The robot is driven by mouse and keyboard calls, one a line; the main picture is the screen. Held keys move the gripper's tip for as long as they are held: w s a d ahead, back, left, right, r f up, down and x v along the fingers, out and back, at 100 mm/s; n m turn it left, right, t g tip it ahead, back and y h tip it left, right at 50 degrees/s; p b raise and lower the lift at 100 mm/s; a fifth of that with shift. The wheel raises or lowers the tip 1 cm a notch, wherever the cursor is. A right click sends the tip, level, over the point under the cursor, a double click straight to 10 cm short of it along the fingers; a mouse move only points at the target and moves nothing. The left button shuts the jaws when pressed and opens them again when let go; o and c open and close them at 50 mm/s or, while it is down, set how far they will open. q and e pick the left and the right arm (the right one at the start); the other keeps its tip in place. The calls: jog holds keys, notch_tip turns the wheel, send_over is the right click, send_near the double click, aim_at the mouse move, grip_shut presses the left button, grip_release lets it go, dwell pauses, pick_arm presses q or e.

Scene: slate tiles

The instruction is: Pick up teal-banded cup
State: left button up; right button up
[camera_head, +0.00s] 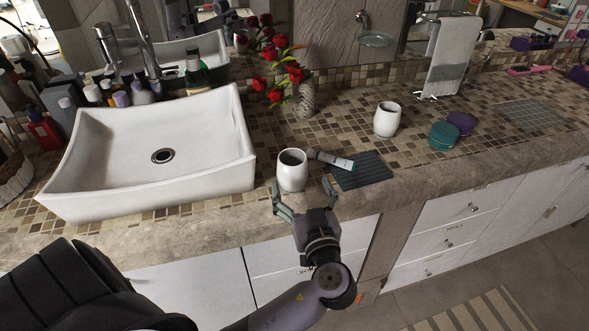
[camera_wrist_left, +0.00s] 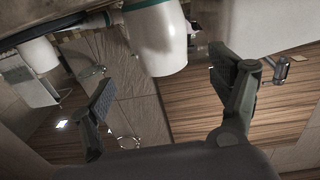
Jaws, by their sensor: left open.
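A white cup (camera_head: 292,172) stands upright near the counter's front edge, right of the basin. In the left wrist view the near white cup (camera_wrist_left: 158,42) shows a teal band by its base, upside down in the picture; I take them as the same cup. My left gripper (camera_head: 303,190) is open and empty just in front of this cup, fingers pointing at it. In the left wrist view the open fingers (camera_wrist_left: 160,72) lie to either side below the cup, apart from it. A second white cup (camera_head: 387,119) stands farther back right. My right gripper is out of view.
A tube (camera_head: 331,159) lies on a dark ribbed mat (camera_head: 362,172) close right of the near cup. The white basin (camera_head: 240,176) is at left. A vase with red flowers (camera_head: 306,98) stands behind. Teal and purple round containers (camera_head: 443,135) sit at right.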

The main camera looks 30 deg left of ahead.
aim_at(290, 157)
pick_arm(q)
jog(key=x, duration=0.3)
jog(key=shift+a+p, duration=0.1)
jog(key=shift+p, duration=0.2)
jog(key=p+x, duration=0.2)
jog(key=x, duration=0.3)
jog(key=shift+f, duration=0.1)
jog(key=shift+w+a+f, duration=0.1)
jog(key=shift+c, duration=0.4)
jog(key=c, duration=1.4)
